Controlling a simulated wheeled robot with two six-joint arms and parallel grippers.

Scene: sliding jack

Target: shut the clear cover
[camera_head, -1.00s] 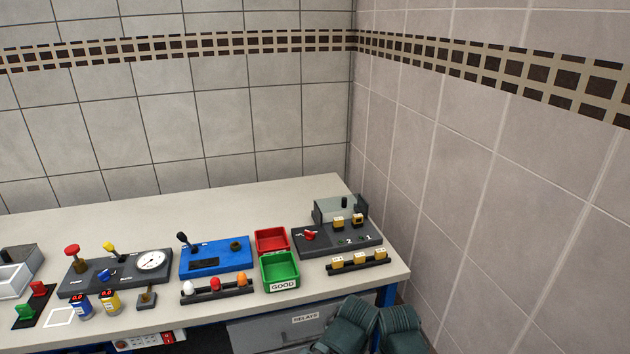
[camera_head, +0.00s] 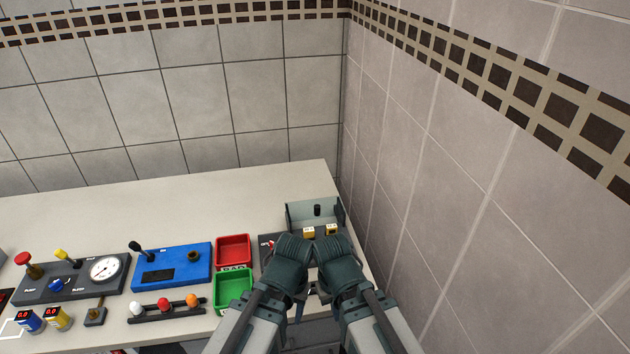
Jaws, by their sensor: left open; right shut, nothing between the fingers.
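The clear cover (camera_head: 298,214) stands raised at the back of the dark panel (camera_head: 265,241) at the right end of the bench. It looks like a see-through greyish sheet with a small black knob (camera_head: 317,210). My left gripper (camera_head: 294,247) and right gripper (camera_head: 333,247) are side by side over the panel, in front of the cover in the picture. Their dark green bodies hide most of the panel and its front. The left is open and the right is shut on nothing. I cannot tell how far above the panel they are.
Two yellow-topped blocks (camera_head: 309,232) sit on the panel just past my grippers. Red (camera_head: 233,238) and green (camera_head: 219,304) bins and a blue lever box (camera_head: 171,287) stand to the left. A tiled wall (camera_head: 450,220) closes off the right side.

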